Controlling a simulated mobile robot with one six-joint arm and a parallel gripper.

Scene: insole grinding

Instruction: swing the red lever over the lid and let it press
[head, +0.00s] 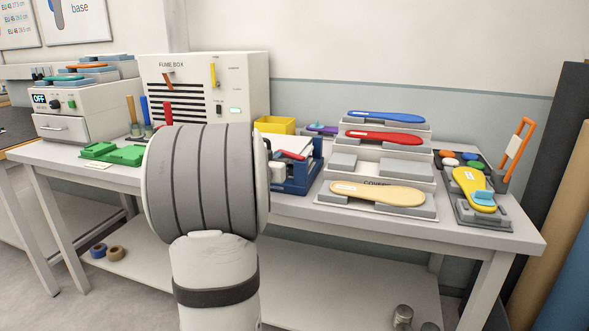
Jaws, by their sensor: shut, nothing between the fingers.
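A blue press-like fixture (314,168) stands on the bench just right of my arm, its left part hidden behind the arm. A pale lid-like plate (297,146) shows tilted on top of it. A small red piece (290,155) shows at the plate; it may be part of the red lever, but I cannot tell its full shape or whether it lies over the lid. My large rounded arm link fills the middle of the view. My gripper's fingers are hidden behind it.
A stepped rack holds a blue insole (386,117), a red insole (384,136) and a cream insole (377,194). An upright orange handle (515,150) stands near a yellow insole (473,190) at right. The fume box (205,75) is behind. A green block (112,152) lies left.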

